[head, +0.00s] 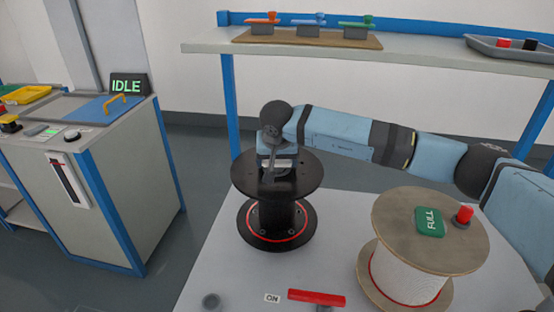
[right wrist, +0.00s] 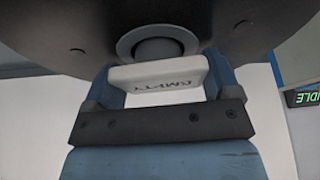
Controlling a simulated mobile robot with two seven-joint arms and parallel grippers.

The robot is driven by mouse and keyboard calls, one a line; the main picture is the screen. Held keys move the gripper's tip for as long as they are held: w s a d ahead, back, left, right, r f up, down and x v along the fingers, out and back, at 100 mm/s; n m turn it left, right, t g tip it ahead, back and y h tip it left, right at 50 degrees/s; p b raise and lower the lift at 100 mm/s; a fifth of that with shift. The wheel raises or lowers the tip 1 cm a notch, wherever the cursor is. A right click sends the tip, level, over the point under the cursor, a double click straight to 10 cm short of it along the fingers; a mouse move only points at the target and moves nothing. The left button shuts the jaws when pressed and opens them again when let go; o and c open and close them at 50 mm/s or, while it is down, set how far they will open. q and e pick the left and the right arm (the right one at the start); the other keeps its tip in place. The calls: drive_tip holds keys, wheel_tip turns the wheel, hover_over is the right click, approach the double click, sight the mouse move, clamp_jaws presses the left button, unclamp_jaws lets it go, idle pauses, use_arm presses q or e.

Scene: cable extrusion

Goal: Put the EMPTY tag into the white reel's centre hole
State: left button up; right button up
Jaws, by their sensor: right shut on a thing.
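The EMPTY tag (right wrist: 158,73) is a pale block with dark lettering, upside down in the right wrist view. My right gripper (head: 277,166) is shut on it, over the top of the black reel (head: 277,222). In the right wrist view the tag is right by the black reel's centre hole (right wrist: 158,45); I cannot tell whether a part of it is in the hole. The white reel (head: 410,278), with beige flanges and white winding, stands at the right. A green FULL tag (head: 430,221) lies on its top flange, over the middle; its hole is not visible. My left gripper is not in view.
A red bar (head: 316,297) and an ON label (head: 272,298) are at the table's front. A shelf (head: 215,48) runs behind. A cabinet with an IDLE display (head: 127,86) is at the left.

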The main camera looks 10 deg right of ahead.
drive_tip(key=shift+s+f, duration=0.15)
drive_tip(key=shift+f, duration=0.5)
drive_tip(key=o, duration=0.6)
drive_tip(key=shift+s+a+f, duration=0.1)
drive_tip(key=shift+f, duration=0.05)
drive_tip(key=shift+o, duration=0.2)
drive_tip(key=shift+p+v, duration=0.7)
drive_tip(key=shift+v, duration=0.5)
drive_tip(key=shift+w+p+v, duration=0.15)
drive_tip(key=shift+p+v, duration=0.5)
drive_tip(key=shift+v, duration=0.65)
drive_tip(key=shift+w+p+v, duration=0.1)
drive_tip(key=shift+p+v, duration=0.5)
drive_tip(key=shift+v, duration=0.65)
drive_tip(key=p+v, duration=0.1)
drive_tip(key=v, duration=0.3)
drive_tip(key=shift+p, duration=0.35)
drive_tip(key=shift+f, duration=0.1)
